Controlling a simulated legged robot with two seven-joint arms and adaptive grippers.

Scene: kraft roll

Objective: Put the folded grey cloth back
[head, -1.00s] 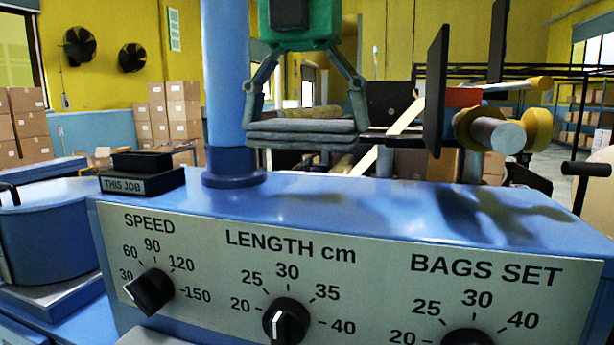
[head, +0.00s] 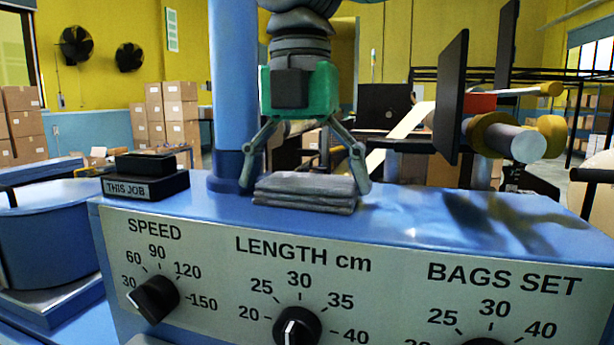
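The folded grey cloth (head: 305,190) is a flat stack of several layers. It lies level on top of the blue machine housing, or very close to it, behind the LENGTH dial. My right gripper (head: 306,186), with a green body and grey jointed fingers, points down over the cloth. One finger is at the cloth's left end and the other at its right end, and they appear to be shut on it. My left gripper is not in view.
A blue post (head: 226,90) stands just left of the cloth. A black THIS JOB block (head: 145,186) sits farther left on the housing. Dark upright plates and a roller (head: 515,140) are behind to the right. The housing top (head: 430,215) right of the cloth is clear.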

